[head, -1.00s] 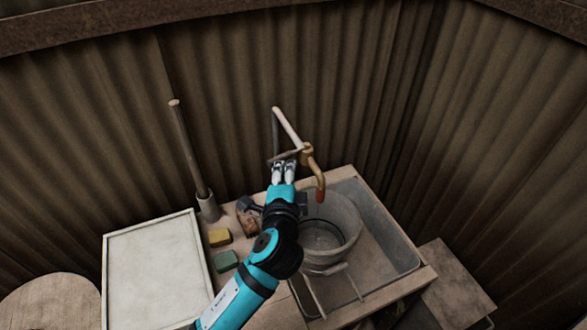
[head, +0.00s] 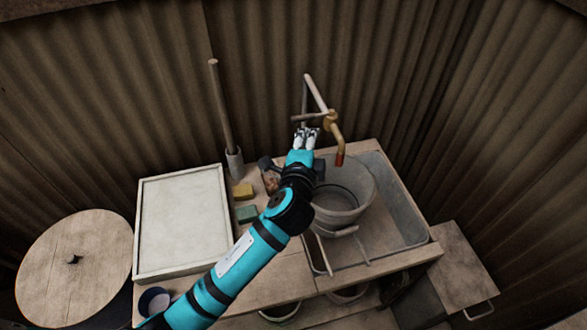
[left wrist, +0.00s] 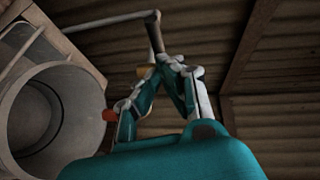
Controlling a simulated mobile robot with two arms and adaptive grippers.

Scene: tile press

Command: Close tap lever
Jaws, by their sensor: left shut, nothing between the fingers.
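The brass tap (head: 333,121) hangs from a pipe by the corrugated wall, its red-tipped spout (head: 340,158) pointing down. A thin lever (head: 309,116) reaches left from the tap body, nearly level in the head view. My left gripper (head: 306,131) is shut and empty, with its fingertips just below the lever; I cannot tell whether they touch it. In the left wrist view the fingers (left wrist: 165,80) partly hide the brass tap (left wrist: 145,72), and the red spout tip (left wrist: 108,115) shows to their left. My right gripper is not in view.
A bucket (head: 340,206) stands in the sink (head: 402,215) under the spout. Yellow (head: 243,191) and green (head: 246,213) blocks lie on the counter left of my arm. A white-topped tray (head: 182,222) and a round lid (head: 73,262) are farther left.

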